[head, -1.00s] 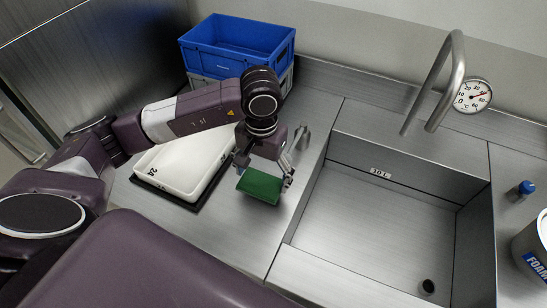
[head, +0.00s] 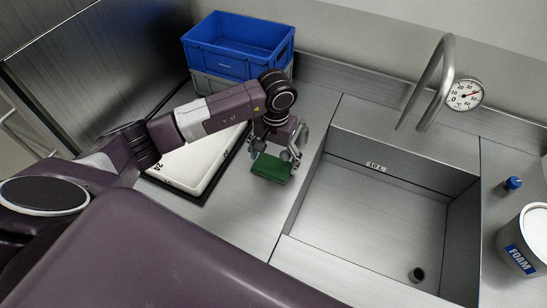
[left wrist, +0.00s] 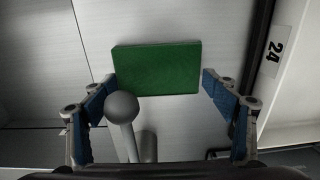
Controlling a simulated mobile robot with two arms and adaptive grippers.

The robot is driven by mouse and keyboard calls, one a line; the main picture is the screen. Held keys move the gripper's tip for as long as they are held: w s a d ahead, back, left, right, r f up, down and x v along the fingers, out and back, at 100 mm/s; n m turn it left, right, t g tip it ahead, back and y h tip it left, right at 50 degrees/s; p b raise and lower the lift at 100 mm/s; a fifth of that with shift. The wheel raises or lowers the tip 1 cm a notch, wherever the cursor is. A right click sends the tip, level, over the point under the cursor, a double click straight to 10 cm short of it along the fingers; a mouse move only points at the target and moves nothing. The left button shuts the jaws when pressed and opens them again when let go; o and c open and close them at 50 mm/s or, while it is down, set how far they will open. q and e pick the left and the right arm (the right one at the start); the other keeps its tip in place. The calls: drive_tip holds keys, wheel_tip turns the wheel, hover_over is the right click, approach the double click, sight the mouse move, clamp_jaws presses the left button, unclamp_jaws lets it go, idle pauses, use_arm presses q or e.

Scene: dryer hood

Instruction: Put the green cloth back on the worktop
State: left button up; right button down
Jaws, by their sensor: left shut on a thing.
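The green cloth (head: 271,168) is a flat, folded block, held level between the fingertips of my left gripper (head: 275,158). In the left wrist view the cloth (left wrist: 157,68) spans the gap between the two blue-padded fingers, with a fingertip at each side edge. It is over or on the strip of worktop (head: 237,210) between the white tray and the sink; I cannot tell if it touches the surface. My right gripper is not in view.
A white tray (head: 190,168) on a black mat lies left of the cloth. The sink (head: 365,220) opens to the right. A grey ball-topped lever (left wrist: 122,108) stands close to the cloth. A blue crate (head: 238,48) is behind. The worktop in front of the cloth is clear.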

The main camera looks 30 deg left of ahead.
sight(275, 162)
use_arm(q)
drive_tip(key=shift+f+b, duration=0.25)
drive_tip(key=shift+b, duration=0.05)
drive_tip(key=o, duration=1.1)
drive_tip(key=shift+r, duration=0.1)
drive_tip(key=shift+r, duration=0.1)
drive_tip(key=shift+r+p, duration=0.25)
drive_tip(key=shift+p, duration=0.3)
wheel_tip(275, 162, up, 12)
drive_tip(key=b, duration=0.5)
drive_tip(key=shift+d+f, duration=0.15)
